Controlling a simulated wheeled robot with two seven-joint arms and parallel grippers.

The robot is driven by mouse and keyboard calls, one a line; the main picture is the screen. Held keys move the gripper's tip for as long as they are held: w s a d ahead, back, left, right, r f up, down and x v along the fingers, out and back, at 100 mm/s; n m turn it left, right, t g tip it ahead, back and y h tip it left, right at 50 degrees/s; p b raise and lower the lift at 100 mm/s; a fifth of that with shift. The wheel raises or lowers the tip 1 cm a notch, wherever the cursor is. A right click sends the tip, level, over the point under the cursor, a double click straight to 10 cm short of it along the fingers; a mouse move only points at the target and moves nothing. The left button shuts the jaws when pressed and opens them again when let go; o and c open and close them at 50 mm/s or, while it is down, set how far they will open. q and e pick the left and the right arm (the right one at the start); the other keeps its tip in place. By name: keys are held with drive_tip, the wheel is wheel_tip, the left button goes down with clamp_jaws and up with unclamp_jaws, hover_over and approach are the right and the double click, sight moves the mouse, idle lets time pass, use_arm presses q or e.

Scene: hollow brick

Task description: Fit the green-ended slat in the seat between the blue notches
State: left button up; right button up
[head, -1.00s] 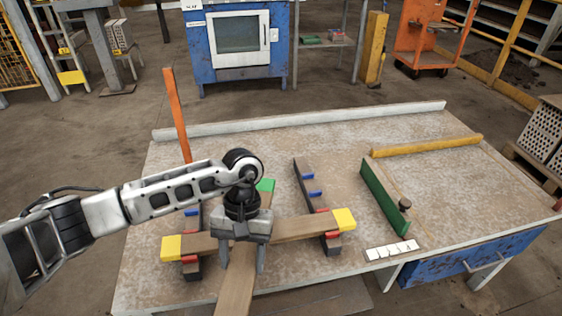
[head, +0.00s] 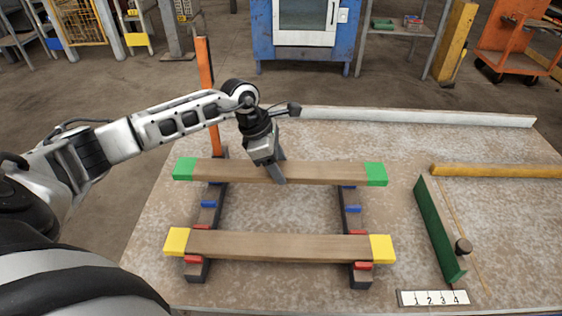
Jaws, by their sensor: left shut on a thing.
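The green-ended slat (head: 225,171) lies crosswise over the far parts of two dark rails, the left rail (head: 207,218) and the right rail (head: 353,222). My left gripper (head: 275,173) is shut on it near its middle. Near blue notch blocks show on the left rail (head: 208,204) and right rail (head: 352,209), on the near side of the slat. The far blue blocks are mostly hidden by the slat; I cannot tell whether it touches the rails. The yellow-ended slat (head: 280,246) lies across the near rail parts at the red blocks (head: 362,266). My right gripper is not in view.
An orange post (head: 206,90) stands behind the left rail. A green board (head: 440,235) with a dark knob (head: 463,246) and a numbered white plate (head: 433,298) are at the right. A white ledge (head: 420,117) and yellow bar (head: 495,171) edge the bench.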

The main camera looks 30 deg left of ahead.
use_arm(q)
drive_tip(key=shift+f+b, duration=0.5)
drive_tip(key=shift+f, duration=0.3)
wheel_tip(320, 180, down, 3)
drive_tip(key=shift+f+b, duration=0.1)
drive_tip(key=shift+b, duration=0.9)
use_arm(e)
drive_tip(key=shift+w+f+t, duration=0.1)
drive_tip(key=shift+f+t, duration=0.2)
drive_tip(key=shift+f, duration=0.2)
use_arm(q)
drive_tip(key=shift+f, duration=0.1)
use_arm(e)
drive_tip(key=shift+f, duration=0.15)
use_arm(q)
drive_tip(key=shift+w+d+f+b, duration=0.1)
drive_tip(key=shift+d+f+b, duration=0.05)
drive_tip(key=shift+f+b, duration=0.2)
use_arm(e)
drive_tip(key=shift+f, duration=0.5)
use_arm(q)
drive_tip(key=shift+f+b, duration=1.05)
drive_tip(key=shift+f, duration=0.05)
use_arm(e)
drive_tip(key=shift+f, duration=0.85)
use_arm(q)
drive_tip(key=o, duration=1.3)
